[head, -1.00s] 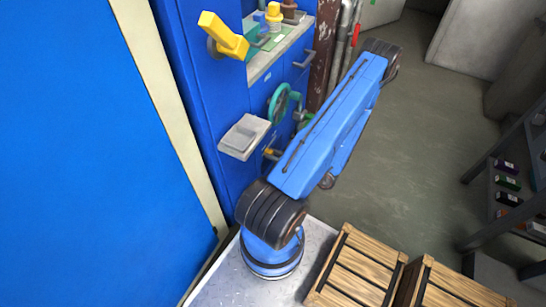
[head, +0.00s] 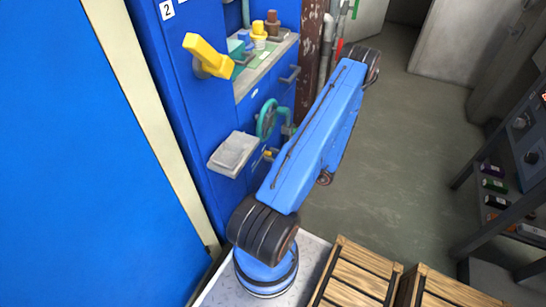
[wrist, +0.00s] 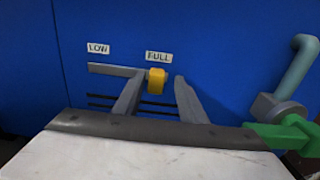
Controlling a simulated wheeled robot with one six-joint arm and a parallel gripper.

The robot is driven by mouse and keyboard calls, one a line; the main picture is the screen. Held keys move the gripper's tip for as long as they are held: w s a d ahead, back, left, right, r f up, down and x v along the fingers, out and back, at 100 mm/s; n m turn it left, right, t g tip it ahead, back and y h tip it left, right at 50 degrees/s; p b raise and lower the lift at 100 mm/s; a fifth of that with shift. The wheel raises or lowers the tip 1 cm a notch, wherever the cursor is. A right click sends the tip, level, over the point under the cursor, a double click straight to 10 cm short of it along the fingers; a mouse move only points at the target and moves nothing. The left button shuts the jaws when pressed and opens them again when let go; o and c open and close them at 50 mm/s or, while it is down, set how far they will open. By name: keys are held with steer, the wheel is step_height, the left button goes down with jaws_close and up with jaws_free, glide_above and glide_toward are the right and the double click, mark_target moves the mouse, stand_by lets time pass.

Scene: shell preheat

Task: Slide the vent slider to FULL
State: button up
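The yellow knob of the vent slider (wrist: 156,80) sits just below the FULL label (wrist: 158,57) in the wrist view. The grey slider track (wrist: 105,69) runs left from it to below the LOW label (wrist: 98,48). My gripper (wrist: 160,85) is open, with one finger on each side of the knob. The left finger is close to the knob; contact cannot be told. A gap shows between the knob and the right finger. In the head view a small yellow part (head: 268,154), likely the same knob, shows beside my arm; my gripper is hidden there.
A grey tray (head: 233,153) juts from the blue cabinet (head: 190,110), below a yellow lever (head: 207,56). A teal handwheel (head: 267,118) is beside my arm. A teal pipe (wrist: 298,67) and green part (wrist: 288,137) are right of the slider. Wooden crates (head: 355,276) stand in front.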

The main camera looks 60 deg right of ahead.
steer(key=s+d, duration=0.1)
steer(key=s, duration=1.6)
steer(key=shift+s+d, duration=0.2)
